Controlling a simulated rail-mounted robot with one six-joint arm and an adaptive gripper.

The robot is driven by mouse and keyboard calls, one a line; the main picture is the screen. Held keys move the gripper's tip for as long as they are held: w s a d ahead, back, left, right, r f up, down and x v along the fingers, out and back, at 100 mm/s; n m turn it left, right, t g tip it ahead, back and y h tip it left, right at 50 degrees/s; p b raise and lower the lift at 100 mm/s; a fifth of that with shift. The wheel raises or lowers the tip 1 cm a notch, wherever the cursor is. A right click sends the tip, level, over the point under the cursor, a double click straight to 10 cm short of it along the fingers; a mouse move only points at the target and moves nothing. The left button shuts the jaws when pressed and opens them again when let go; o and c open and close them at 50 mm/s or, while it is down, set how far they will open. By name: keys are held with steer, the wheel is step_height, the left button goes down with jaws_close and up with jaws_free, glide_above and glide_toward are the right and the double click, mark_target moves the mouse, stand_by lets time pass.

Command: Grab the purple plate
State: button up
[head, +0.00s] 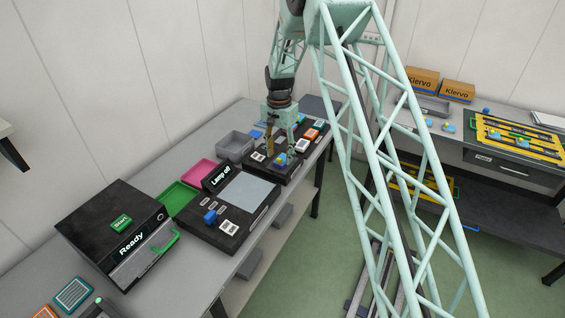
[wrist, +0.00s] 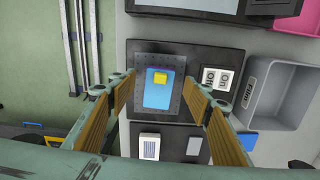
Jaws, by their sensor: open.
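My gripper (head: 281,147) is open and points down over a black station further along the bench. In the wrist view, a blue plate (wrist: 158,99) with a small yellow block (wrist: 160,78) lies on a dark square pad between the fingers of my gripper (wrist: 160,97). The fingers appear empty.
A grey bin (head: 236,145) stands beside the station. A green tray (head: 176,197), a black lamp unit (head: 246,187) and a black box marked Ready (head: 112,232) line the same bench. A second bench at right holds yellow racks (head: 515,135) and cardboard boxes (head: 422,80).

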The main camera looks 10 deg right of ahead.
mark_target(280, 159)
steer(key=shift+f, duration=1.5)
steer(key=c, duration=0.9)
steer(key=shift+c, duration=0.2)
steer(key=shift+r, duration=0.2)
steer(key=shift+r, duration=1.65)
steer(key=s+d+r, duration=0.1)
steer(key=s+d, duration=0.1)
steer(key=s, duration=1.3)
steer(key=shift+s+d+r, duration=0.15)
steer(key=shift+s+d, duration=0.2)
